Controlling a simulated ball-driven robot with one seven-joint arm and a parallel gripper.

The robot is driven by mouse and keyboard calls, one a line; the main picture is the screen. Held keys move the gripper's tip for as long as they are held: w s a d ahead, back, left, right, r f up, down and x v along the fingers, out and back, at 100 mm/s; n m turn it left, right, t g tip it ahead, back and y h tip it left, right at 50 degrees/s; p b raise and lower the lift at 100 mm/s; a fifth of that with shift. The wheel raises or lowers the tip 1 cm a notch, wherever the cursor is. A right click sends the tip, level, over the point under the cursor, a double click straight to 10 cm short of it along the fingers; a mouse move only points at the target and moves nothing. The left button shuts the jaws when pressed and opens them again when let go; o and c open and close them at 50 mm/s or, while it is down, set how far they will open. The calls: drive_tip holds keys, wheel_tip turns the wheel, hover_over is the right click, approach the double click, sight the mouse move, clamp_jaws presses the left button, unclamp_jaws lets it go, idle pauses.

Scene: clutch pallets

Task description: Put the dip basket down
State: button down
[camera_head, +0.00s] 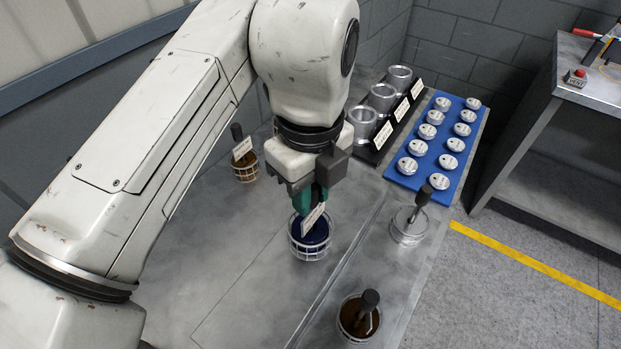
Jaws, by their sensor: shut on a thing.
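A wire dip basket (310,251) with dark blue contents is under my gripper (313,203) near the middle of the metal table. My gripper points down and its green-tipped fingers are shut on the basket's upright handle, which they mostly hide. A white tag (313,219) hangs at the handle. The basket looks upright. I cannot tell whether its base touches the table or is a little above it.
Other baskets stand at the back left (246,170), at the right (408,228) and at the front (358,318). Metal cups (382,97) on a black rack and a blue tray (399,181) of lidded tins stand at the back right. The table (225,270) left of the held basket is clear.

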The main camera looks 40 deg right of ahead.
drive_tip(key=shift+w+f, duration=0.15)
drive_tip(key=shift+w, duration=0.1)
drive_tip(key=shift+w+f, duration=0.2)
drive_tip(key=shift+f, duration=1.7)
drive_tip(key=c, duration=0.9)
unclamp_jaws()
drive_tip(key=shift+f, duration=0.1)
drive_tip(key=shift+c, duration=0.2)
wheel_tip(320, 180, up, 12)
drive_tip(key=p, duration=0.9)
drive_tip(key=shift+p, duration=0.35)
